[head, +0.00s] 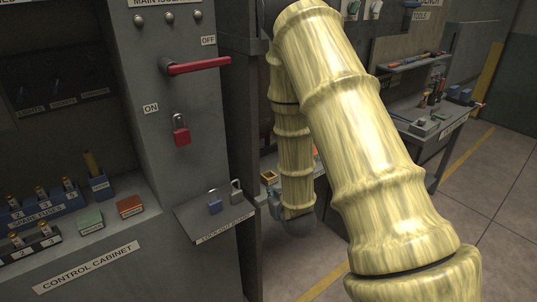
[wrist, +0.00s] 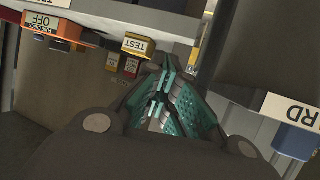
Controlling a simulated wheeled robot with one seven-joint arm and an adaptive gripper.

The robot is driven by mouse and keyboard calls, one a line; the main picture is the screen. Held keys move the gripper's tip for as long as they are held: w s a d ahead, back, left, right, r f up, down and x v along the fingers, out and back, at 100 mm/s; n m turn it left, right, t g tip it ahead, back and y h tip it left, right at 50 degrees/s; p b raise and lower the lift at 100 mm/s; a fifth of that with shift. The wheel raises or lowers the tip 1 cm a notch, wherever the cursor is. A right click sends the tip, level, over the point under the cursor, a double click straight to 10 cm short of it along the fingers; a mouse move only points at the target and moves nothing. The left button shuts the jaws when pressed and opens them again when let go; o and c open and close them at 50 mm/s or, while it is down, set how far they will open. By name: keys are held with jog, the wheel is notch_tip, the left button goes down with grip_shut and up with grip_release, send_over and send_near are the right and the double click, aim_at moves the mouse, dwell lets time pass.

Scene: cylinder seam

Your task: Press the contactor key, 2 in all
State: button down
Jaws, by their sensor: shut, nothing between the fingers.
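My gripper (wrist: 160,98) shows in the wrist view with its teal fingers together and nothing between them. No part in either view is clearly marked as the contactor key. A yellow block marked TEST (wrist: 137,44) is above and left of my fingertips in the wrist view, apart from them in the picture. I cannot tell whether it is the key.
In the head view are the control cabinet (head: 100,240), red handle (head: 197,66), lockout ledge (head: 225,225) and workbench (head: 400,120).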

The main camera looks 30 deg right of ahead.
jog(key=s+a+f+n+g+y, duration=0.1)
jog(key=s+a+f+g, duration=0.3)
jog(key=s+f, duration=0.5)
jog(key=s+a+f+g+y, duration=0.1)
jog(key=s+a+f+g, duration=0.2)
jog(key=s+a+f, duration=0.6)
jog(key=s+a+f+g, duration=0.2)
jog(key=s+f, duration=0.4)
jog(key=s, duration=0.3)
jog(key=s+a+f+n+g+y+b, duration=0.1)
jog(key=s+a+f+g, duration=0.2)
jog(key=s, duration=0.6)
notch_tip(320, 180, down, 3)
jog(key=shift+s+a+r+g, duration=0.1)
jog(key=shift+s+a+g, duration=0.15)
jog(key=shift+s+g, duration=0.15)
jog(key=shift+d, duration=0.1)
